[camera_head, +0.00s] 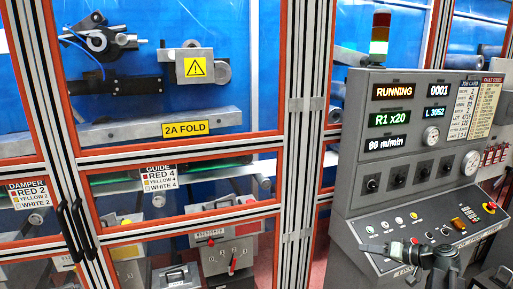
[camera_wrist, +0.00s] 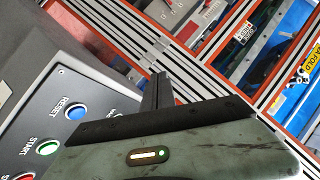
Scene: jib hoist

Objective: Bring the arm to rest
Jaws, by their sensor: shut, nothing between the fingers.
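My gripper (camera_head: 368,248) is low at the right in the head view, in front of the sloped control desk, pointing left. In the wrist view my gripper (camera_wrist: 157,82) has its dark fingers together with nothing seen between them. Its grey-green housing with a small lit strip fills the bottom of that view. My gripper looks apart from the desk, though the exact gap cannot be told.
The control console (camera_head: 345,180) shows RUNNING and 80 m/min. A blue RESET button (camera_wrist: 75,111) and a green START button (camera_wrist: 48,147) are close by at the left of the wrist view. Orange-framed machine guards (camera_head: 285,110) stand left, with black door handles (camera_head: 72,228).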

